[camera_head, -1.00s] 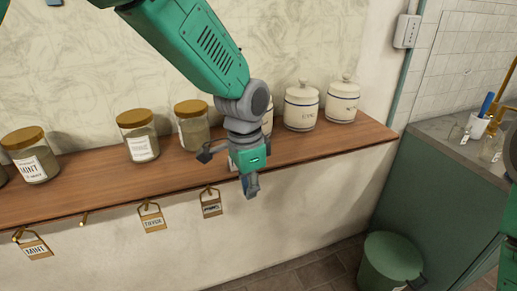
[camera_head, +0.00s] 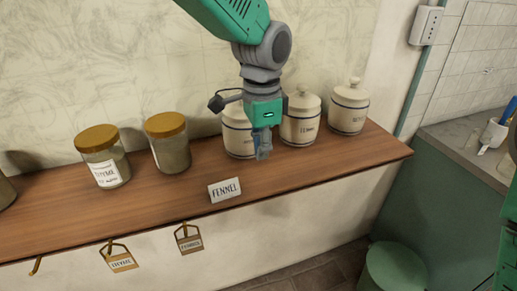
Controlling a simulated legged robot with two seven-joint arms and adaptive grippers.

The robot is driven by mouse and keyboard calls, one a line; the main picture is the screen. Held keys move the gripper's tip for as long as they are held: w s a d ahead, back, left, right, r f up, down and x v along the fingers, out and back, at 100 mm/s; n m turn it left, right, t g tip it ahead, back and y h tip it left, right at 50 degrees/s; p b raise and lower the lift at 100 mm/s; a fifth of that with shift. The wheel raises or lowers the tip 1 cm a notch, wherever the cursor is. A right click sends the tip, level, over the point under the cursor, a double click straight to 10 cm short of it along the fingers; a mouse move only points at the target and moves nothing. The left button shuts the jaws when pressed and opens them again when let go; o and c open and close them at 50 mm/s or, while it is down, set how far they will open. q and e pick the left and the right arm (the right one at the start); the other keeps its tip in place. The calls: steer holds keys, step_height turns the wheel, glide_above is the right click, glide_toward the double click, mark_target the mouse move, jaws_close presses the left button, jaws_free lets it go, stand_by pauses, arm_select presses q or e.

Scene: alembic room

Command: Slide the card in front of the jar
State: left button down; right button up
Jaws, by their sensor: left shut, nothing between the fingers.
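A white card (camera_head: 224,189) reading "FENNEL" stands upright near the shelf's front edge. Behind it are a gold-lidded glass jar (camera_head: 168,143) with no readable label showing and a cream lidded jar (camera_head: 238,135), partly hidden by my left gripper. A middle cream jar (camera_head: 301,122) has a label too small to read surely. A glass jar (camera_head: 103,157) labelled "THYME" stands further left. My left gripper (camera_head: 263,151) is shut and empty, right of the card and apart from it, in front of the cream jars. My right gripper is not in view.
The wooden shelf (camera_head: 320,168) is bare right of the card. Tags hang below its edge: a thyme tag (camera_head: 123,262) and another (camera_head: 190,245). A third cream jar (camera_head: 348,108) stands at the right. A green bin (camera_head: 393,270) is on the floor.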

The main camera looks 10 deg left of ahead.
mark_target(245, 188)
arm_select(q)
steer(key=f, duration=0.7)
steer(key=shift+d+f, duration=0.35)
steer(key=s+a, duration=0.1)
steer(key=a+p, duration=0.1)
steer(key=shift+s+a, duration=0.3)
steer(key=shift+s, duration=0.1)
steer(key=shift+s+a, duration=0.25)
steer(key=shift+a, duration=0.3)
steer(key=shift+a+f, duration=0.1)
steer(key=shift+a, duration=0.05)
steer(key=shift+w, duration=0.1)
